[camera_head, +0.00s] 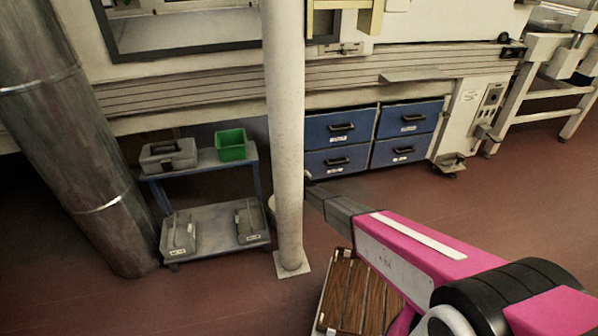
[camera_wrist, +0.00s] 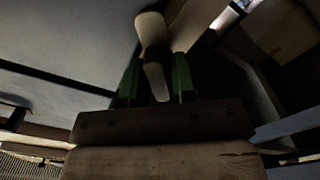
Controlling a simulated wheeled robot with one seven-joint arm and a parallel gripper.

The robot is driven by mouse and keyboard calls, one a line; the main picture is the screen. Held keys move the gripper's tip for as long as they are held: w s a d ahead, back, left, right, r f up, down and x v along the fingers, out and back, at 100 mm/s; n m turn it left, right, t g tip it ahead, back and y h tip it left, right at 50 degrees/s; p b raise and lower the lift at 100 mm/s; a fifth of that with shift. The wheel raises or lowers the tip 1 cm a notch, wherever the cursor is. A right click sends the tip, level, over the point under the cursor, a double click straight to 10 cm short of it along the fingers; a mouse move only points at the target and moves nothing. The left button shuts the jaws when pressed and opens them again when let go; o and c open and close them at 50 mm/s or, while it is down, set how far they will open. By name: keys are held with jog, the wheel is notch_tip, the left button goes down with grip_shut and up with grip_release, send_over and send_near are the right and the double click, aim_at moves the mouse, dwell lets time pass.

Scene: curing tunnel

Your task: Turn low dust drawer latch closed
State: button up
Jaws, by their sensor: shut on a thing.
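The latch (camera_wrist: 152,32) shows in the wrist view as a pale, rounded handle with a dark band around its middle. My gripper (camera_wrist: 156,76) has its green-lined fingers on either side of the handle, shut on it. The handle stands nearly upright in this view, slightly tilted. In the head view my arm reaches in from the lower right, and its grey end is beside the pale post, near the lower left blue drawer (camera_head: 326,168). The fingertips and the latch are not clear there. I cannot tell how far the latch is turned.
A pale post (camera_head: 286,140) stands just left of my arm's end. A cart (camera_head: 205,218) with a green bin (camera_head: 231,145) and grey cases stands left of it. A wooden slatted platform (camera_head: 350,292) lies below my arm. The red floor at right is clear.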

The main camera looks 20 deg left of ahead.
jog(key=n, duration=0.5)
jog(key=shift+f+n, duration=0.15)
jog(key=shift+n, duration=0.15)
jog(key=shift+s+f+n, duration=0.1)
jog(key=shift+n, duration=2.1)
jog(key=shift+a, duration=0.1)
jog(key=o, duration=0.8)
jog(key=shift+c, duration=0.2)
jog(key=v, duration=1)
jog(key=shift+s+d, duration=0.3)
